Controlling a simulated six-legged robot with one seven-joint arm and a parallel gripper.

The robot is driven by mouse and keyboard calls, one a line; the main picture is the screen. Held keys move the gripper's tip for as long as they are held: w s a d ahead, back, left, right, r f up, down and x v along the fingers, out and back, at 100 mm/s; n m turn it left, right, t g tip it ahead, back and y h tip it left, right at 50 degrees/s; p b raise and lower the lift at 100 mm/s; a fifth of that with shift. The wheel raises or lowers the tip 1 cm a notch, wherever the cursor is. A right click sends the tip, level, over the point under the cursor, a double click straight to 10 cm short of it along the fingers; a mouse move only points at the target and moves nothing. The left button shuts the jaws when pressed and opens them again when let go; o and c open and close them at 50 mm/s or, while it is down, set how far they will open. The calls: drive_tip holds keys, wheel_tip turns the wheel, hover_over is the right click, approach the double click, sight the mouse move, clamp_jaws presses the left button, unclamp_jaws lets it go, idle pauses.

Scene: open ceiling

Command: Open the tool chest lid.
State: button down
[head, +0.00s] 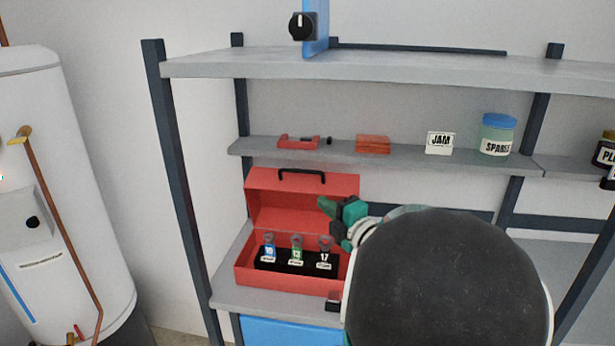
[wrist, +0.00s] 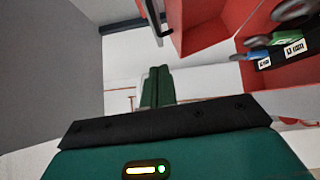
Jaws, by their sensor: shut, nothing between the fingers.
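The red tool chest (head: 262,279) stands on the lower grey shelf at the left of the rack. Its lid (head: 290,206) is raised and stands upright at the back, with a black handle (head: 302,172) on its top edge. Inside are several tools with labelled tags on a black insert (head: 290,264). My green gripper (head: 328,208) is in front of the right part of the lid; I cannot tell whether it touches. In the wrist view its fingers (wrist: 155,88) are together and hold nothing. The red lid (wrist: 200,28) shows above them, apart from the fingertips.
The middle shelf (head: 395,157) above holds a red tray (head: 297,142), an orange-red stack (head: 372,144), a JAM card (head: 439,143) and a blue-lidded jar (head: 497,135). A dark rack post (head: 178,180) stands left of the chest. A white tank (head: 75,160) is further left.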

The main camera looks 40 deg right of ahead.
sight(307, 172)
drive_tip(key=shift+w+d+r, duration=0.15)
drive_tip(key=shift+w+d, duration=0.55)
drive_tip(key=shift+w, duration=1.35)
drive_tip(key=shift+w+d+r, duration=0.15)
drive_tip(key=shift+w+d, duration=0.6)
drive_tip(key=shift+w, duration=1.35)
drive_tip(key=shift+w+d+r, duration=0.15)
drive_tip(key=shift+w+d, duration=0.55)
drive_tip(key=shift+w, duration=1.35)
drive_tip(key=shift+w+d+r, duration=0.15)
drive_tip(key=shift+w+d, duration=0.75)
drive_tip(key=shift+d, duration=0.15)
drive_tip(key=shift+d+r, duration=0.2)
drive_tip(key=shift+r, duration=0.1)
drive_tip(key=shift+a, duration=0.15)
